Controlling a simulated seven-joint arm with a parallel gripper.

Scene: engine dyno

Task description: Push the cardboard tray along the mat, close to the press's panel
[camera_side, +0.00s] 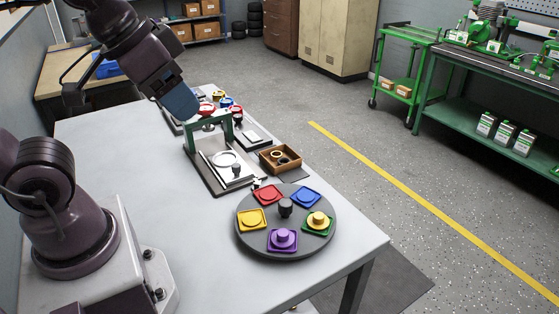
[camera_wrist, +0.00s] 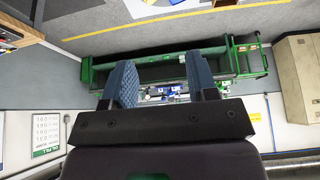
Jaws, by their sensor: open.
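The cardboard tray (camera_side: 266,165) is a small brown open box with round pieces in it. In the side view it sits right of the press, at the table's far edge. A strip of dark mat (camera_side: 295,174) shows beside it. The press (camera_side: 194,146) has a green frame over a grey base with a white plate and a dark knob. I cannot tell for sure which surface is its panel. My gripper (camera_side: 184,106) is raised behind and left of the press, apart from the tray. In the wrist view my gripper (camera_wrist: 161,78) has its blue fingers spread and empty; the tray is not visible there.
A round turntable (camera_side: 254,245) with several coloured square pieces stands in front of the tray. Red, yellow and blue parts (camera_side: 222,103) lie behind the press. A flat dark plate with a white piece (camera_side: 252,136) lies behind the tray. The table's left side (camera_side: 130,150) is clear.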

